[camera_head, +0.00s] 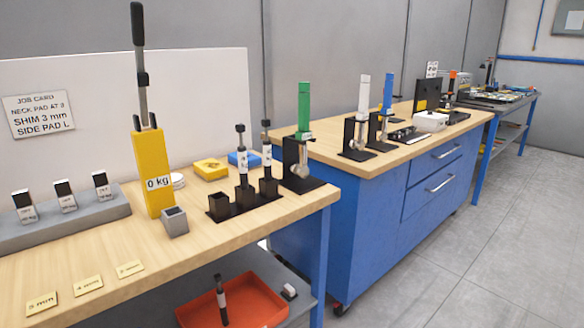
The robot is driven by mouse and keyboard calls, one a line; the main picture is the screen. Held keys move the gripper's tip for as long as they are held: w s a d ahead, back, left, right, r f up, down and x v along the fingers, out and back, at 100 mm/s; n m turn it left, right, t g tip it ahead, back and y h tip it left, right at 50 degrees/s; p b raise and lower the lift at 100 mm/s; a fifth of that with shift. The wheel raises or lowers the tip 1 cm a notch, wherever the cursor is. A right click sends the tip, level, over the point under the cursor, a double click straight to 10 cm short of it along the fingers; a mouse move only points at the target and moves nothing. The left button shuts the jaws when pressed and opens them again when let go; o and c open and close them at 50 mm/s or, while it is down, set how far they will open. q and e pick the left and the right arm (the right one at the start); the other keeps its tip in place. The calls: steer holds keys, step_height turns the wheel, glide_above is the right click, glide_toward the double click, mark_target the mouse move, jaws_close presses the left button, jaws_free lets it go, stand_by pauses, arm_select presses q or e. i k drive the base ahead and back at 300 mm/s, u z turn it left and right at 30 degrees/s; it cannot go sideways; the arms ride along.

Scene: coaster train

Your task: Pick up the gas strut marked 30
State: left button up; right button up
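Two dark gas struts stand upright in a black rack (221,214) on the near workbench. The left strut (242,160) and the right strut (267,145) each carry a pale label band, too small to read for certain. The rack's leftmost socket looks empty. Another dark strut-like piece (222,300) with a pale band is in the orange tray (262,312) below the bench. I cannot tell which strut is marked 30. Neither of my grippers is in view.
A yellow block marked 0 kg (152,170), with a tall dark rod, stands left of the rack beside a small grey box (175,222). Green (304,108), white and blue upright devices stand to the right. Grey floor (420,285) is clear at right.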

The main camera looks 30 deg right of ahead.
mark_target(266, 152)
steer(key=z, duration=0.7)
steer(key=i, duration=0.7)
steer(key=u, duration=0.75)
